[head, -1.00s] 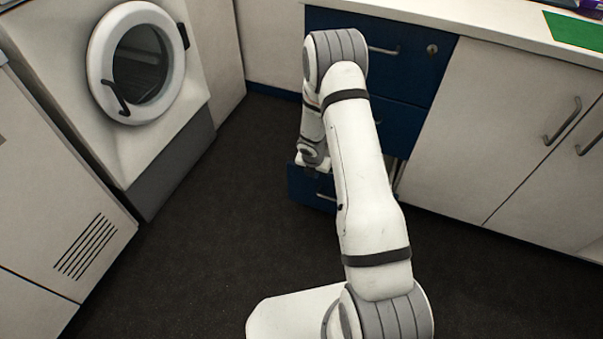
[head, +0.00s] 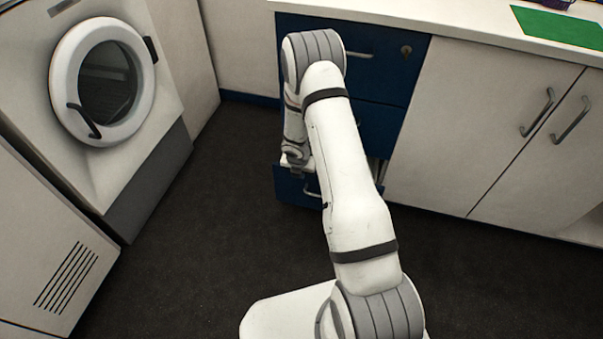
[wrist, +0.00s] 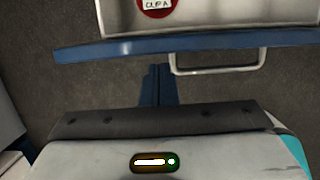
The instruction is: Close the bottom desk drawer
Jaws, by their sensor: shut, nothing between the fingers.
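The bottom desk drawer (head: 290,188) is pulled out below the blue drawer unit, and its blue front is partly hidden by my arm. In the wrist view the top edge of the drawer front (wrist: 210,42) runs across the picture. The drawer's silver handle (wrist: 218,69) is just right of my gripper. My gripper (wrist: 157,68) is shut and empty, with its blue fingertips close outside the drawer front. I cannot tell whether they touch it. In the head view my gripper is mostly hidden behind the arm.
Inside the drawer lies a thing with a round red label (wrist: 157,6). The upper blue drawers (head: 383,72) look shut. White cupboards (head: 460,135) stand at the right, and a front-loading machine (head: 95,170) stands at the left. Dark floor (head: 190,235) lies open between them.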

